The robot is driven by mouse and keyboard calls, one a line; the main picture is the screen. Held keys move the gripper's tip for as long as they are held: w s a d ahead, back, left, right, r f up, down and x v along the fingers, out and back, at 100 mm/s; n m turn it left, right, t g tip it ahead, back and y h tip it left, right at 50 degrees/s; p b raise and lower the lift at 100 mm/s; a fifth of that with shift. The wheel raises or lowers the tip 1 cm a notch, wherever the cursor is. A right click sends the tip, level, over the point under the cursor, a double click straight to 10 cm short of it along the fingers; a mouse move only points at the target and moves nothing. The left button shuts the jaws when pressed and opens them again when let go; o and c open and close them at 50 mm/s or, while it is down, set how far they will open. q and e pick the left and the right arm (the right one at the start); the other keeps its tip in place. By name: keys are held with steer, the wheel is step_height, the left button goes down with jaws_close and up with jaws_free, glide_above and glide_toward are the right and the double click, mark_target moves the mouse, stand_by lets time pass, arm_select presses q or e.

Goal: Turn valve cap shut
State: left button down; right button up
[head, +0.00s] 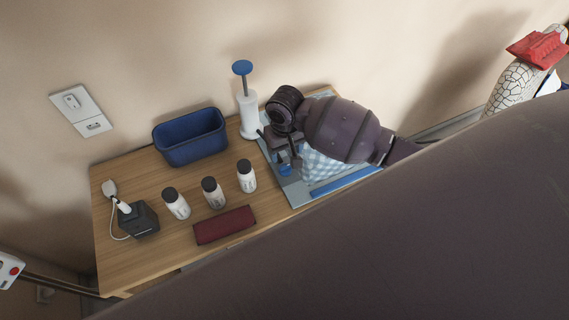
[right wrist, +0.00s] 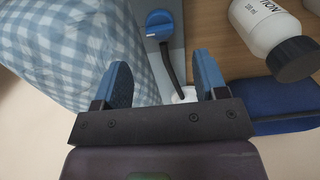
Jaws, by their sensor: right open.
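The blue valve cap (right wrist: 160,22) sits on a grey-blue flat surface in the right wrist view, with a dark hose running from it toward a white base. In the head view a small blue part (head: 285,170) below my gripper appears to be this cap. My right gripper (head: 284,158) is over the left side of the bag. In the wrist view its blue-padded fingers (right wrist: 163,72) are apart, with nothing gripped; the cap lies beyond their tips and the hose shows between them. A blue-and-white checked cloth (head: 322,168) lies right of the gripper. My left gripper is not visible.
A white pump (head: 249,118) with a blue handle stands behind the gripper. A blue bin (head: 190,138), several dark-capped bottles (head: 214,194), a dark red folded item (head: 224,225) and a black box (head: 139,220) occupy the wooden table (head: 118,268). My arm hides the lower right.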

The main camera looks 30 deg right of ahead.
mark_target(285, 166)
step_height(285, 166, down, 8)
steer(key=shift+r, duration=0.25)
steer(key=shift+c, duration=0.5)
steer(key=c, duration=0.8)
steer(key=shift+n, duration=1.5)
steer(key=o, duration=0.9)
step_height(285, 166, up, 11)
